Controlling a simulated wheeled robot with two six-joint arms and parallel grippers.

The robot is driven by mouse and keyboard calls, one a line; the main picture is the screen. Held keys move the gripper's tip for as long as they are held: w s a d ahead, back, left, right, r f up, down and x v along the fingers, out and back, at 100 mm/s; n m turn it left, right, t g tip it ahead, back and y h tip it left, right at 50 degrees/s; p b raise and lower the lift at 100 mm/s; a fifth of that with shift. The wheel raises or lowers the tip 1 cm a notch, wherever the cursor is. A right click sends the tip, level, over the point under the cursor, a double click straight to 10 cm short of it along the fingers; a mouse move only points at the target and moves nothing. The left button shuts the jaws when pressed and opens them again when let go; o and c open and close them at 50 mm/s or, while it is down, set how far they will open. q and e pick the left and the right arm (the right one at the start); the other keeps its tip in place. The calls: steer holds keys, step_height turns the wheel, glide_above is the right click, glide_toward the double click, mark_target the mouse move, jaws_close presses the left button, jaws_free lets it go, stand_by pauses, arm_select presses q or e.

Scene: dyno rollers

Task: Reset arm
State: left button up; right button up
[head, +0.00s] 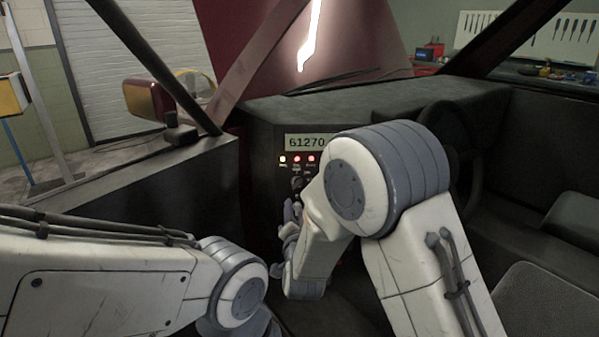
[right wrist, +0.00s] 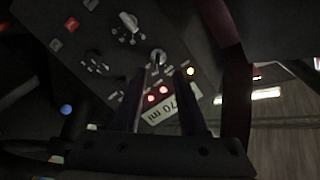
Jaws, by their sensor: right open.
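My right arm reaches across the middle of the head view to a dark control panel (head: 264,180) in a vehicle's dashboard. My right gripper (head: 291,212) is mostly hidden behind its own arm there, close to the panel's front. In the right wrist view its two dark fingers (right wrist: 163,76) are apart, with nothing seen held. A small knob or switch (right wrist: 157,57) on the panel shows just past the gap between the fingertips; whether they touch it I cannot tell. My left arm comes in from the left, its gripper out of view.
A larger switch (right wrist: 129,23) and a red button (right wrist: 71,24) show in the wrist view. A steering wheel (head: 452,130) and seat stand right; a door frame is left.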

steer(key=s+a+f+n+g+y, duration=0.1)
steer(key=s+a+n+g+y, duration=0.15)
steer(key=s+n+g, duration=0.4)
steer(key=s+a+f+n+g+y, duration=0.1)
steer(key=s+a+n+g, duration=0.15)
steer(key=s, duration=0.65)
steer(key=s+d+n+g+h, duration=0.25)
steer(key=s+d+g, duration=0.2)
steer(key=s, duration=0.65)
steer(key=s+d+n+g+h, duration=0.1)
steer(key=s+d+n+g, duration=0.3)
steer(key=s, duration=0.6)
step_height(320, 180, up, 17)
steer(key=s+d+p, duration=0.1)
steer(key=p, duration=1.6)
steer(key=shift+s+d, duration=0.2)
steer(key=shift+d, duration=0.2)
steer(key=shift+m+t, duration=0.25)
steer(key=shift+o, duration=0.2)
